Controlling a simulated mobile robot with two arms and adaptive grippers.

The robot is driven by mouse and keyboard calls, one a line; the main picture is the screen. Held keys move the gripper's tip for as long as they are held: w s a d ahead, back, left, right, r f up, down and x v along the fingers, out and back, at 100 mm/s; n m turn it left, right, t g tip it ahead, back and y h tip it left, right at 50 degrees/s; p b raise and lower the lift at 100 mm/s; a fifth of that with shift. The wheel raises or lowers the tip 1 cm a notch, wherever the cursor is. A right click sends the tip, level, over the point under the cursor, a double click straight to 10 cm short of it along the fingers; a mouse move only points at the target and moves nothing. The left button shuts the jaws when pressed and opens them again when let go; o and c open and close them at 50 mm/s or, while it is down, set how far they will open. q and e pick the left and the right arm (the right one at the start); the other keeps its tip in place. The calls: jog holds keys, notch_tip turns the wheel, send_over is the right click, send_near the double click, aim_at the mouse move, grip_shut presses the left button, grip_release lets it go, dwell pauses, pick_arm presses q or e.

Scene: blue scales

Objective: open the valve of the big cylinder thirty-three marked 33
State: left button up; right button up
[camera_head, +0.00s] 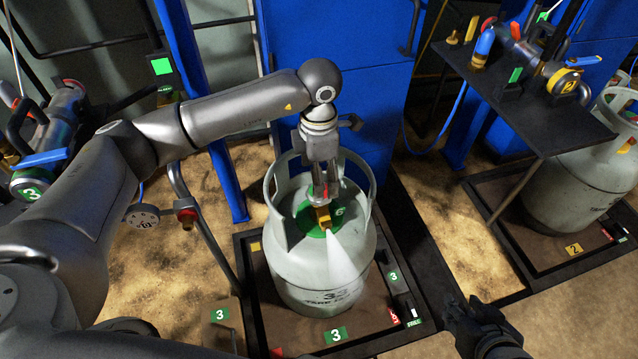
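The big cylinder (300,290) is pale grey and marked 33. It stands upright on a low framed platform, with a collar handle around its top. Its brass valve (322,217) sits inside the collar over a green disc. A white jet-like plume (345,258) comes from the valve toward the front. My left gripper (322,194) points down inside the collar, its fingers close around the top of the valve, which they partly hide. My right gripper (468,315) is dark and low at the right, apart from the cylinder; its finger opening is unclear.
The platform frame (246,285) carries green 3 labels. A second grey cylinder (578,190) stands at the right, under a dark shelf (530,110) with fittings. Blue cabinets (350,60) stand behind. A bent pipe (205,235) rises left of the cylinder.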

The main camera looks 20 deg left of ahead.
pick_arm(q)
notch_tip(320, 180, up, 8)
jog(key=shift+f, duration=0.25)
dwell(0.5)
